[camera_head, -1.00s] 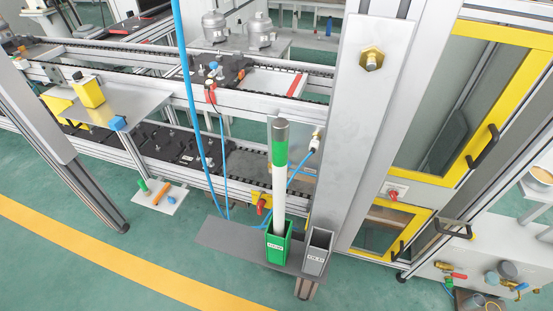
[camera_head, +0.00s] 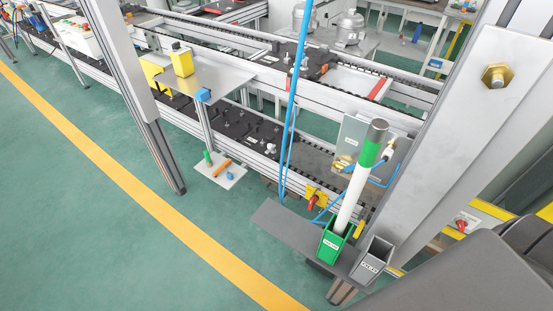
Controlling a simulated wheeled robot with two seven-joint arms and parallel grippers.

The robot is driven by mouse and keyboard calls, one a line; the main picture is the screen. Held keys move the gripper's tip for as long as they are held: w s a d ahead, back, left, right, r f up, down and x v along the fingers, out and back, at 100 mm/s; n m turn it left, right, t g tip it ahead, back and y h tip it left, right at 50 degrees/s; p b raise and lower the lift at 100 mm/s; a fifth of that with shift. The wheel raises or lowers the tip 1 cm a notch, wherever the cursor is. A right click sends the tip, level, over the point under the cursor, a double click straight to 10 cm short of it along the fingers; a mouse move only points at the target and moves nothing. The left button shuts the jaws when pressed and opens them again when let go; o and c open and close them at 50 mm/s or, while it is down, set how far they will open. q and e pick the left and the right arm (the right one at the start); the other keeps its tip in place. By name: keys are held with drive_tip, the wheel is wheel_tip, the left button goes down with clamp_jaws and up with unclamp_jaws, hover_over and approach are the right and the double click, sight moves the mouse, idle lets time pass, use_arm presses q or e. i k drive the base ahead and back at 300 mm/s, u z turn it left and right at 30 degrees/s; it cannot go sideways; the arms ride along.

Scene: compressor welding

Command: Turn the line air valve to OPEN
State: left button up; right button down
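A brass fitting (camera_head: 344,163) sits on a grey panel (camera_head: 355,135) behind the white tube. Neither of my grippers is in view.
A green holder (camera_head: 331,246) carries a white tube with a green band (camera_head: 353,190), beside a grey holder (camera_head: 372,262). A blue hose (camera_head: 296,95) hangs in front of the conveyor. A large dark grey shape covers the lower right corner. The green floor at left is clear.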

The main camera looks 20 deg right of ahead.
sight(351, 167)
drive_tip(key=u, duration=1.4)
drive_tip(key=i, duration=2.5)
drive_tip(key=z, duration=3.3)
